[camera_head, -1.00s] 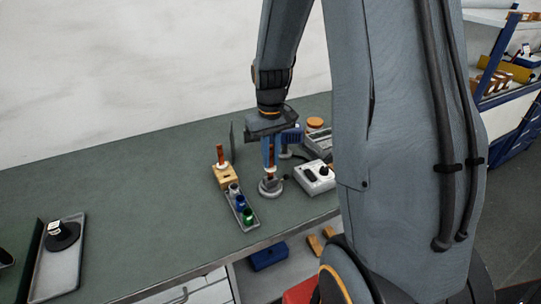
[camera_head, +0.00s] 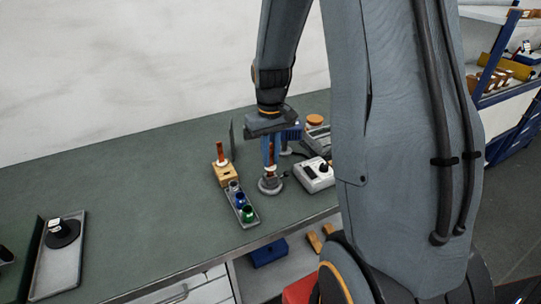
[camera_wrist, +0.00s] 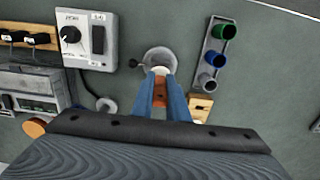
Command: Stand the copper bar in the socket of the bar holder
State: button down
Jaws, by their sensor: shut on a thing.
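The copper bar (camera_head: 271,154) is upright between the blue fingers of my gripper (camera_head: 270,163). My gripper is shut on it, and its copper colour shows between the fingers in the wrist view (camera_wrist: 160,92). The bar holder (camera_head: 270,186) is a round grey base with a small dark side knob, directly below my gripper; it also shows in the wrist view (camera_wrist: 158,59) just beyond the fingertips. The fingers hide the bar's lower end and the socket, so I cannot tell whether the bar is inside it.
A wooden block (camera_head: 228,174) with a reddish upright piece stands left of the holder. A grey tray (camera_head: 241,210) with blue, green and grey cylinders is in front of it. A control box (camera_head: 315,176) stands close right.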

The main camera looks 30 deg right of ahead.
jog(key=shift+f, duration=0.2)
jog(key=shift+f, duration=0.35)
jog(key=shift+f+b, duration=0.45)
jog(key=shift+f, duration=0.15)
dwell(0.5)
jog(key=shift+f, duration=0.25)
jog(key=c, duration=1.6)
grip_release()
jog(key=shift+c, duration=0.2)
jog(key=shift+r, duration=0.15)
jog(key=shift+r+b, duration=1)
jog(key=shift+r, duration=2.85)
